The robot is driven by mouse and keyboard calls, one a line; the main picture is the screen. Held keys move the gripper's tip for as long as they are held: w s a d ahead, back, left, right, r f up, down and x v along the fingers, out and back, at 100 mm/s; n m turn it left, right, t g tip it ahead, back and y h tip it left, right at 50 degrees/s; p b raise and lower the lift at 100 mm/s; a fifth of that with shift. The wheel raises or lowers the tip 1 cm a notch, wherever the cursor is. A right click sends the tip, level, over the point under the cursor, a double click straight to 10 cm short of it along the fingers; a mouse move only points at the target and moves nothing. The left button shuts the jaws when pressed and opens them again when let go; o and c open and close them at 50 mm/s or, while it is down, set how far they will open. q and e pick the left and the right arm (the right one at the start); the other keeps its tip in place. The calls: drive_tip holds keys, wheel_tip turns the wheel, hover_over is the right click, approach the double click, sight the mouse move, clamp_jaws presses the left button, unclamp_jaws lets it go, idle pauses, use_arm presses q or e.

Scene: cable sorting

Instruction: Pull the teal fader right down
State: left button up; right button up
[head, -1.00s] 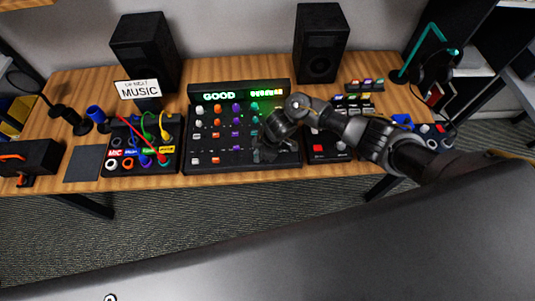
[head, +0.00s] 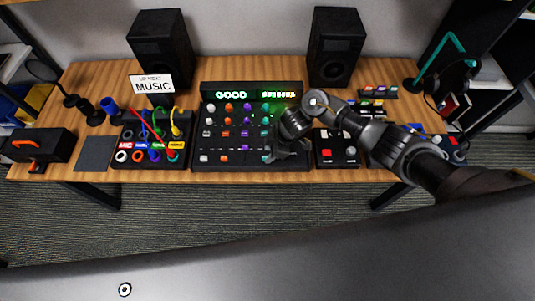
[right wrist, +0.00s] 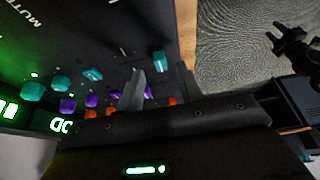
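The black mixer console (head: 215,165) stands at the middle of the table, with columns of white, orange, purple and teal knobs. The teal fader cap (head: 267,157) is at the bottom of the teal column; in the right wrist view the teal cap (right wrist: 159,62) shows by the fingertips. My right gripper (head: 280,149) is low over the console's lower right part, beside the teal cap. In the right wrist view its two fingers (right wrist: 160,72) are apart, with the cap between their tips; contact cannot be made out. My left gripper is not in view.
A small black box with a red button (head: 326,153) stands right of the console, under my right arm. A cable patch box (head: 150,160) stands to the left. Two speakers stand behind.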

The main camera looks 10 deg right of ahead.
drive_tip(key=v, duration=0.8)
drive_tip(key=shift+r, duration=0.15)
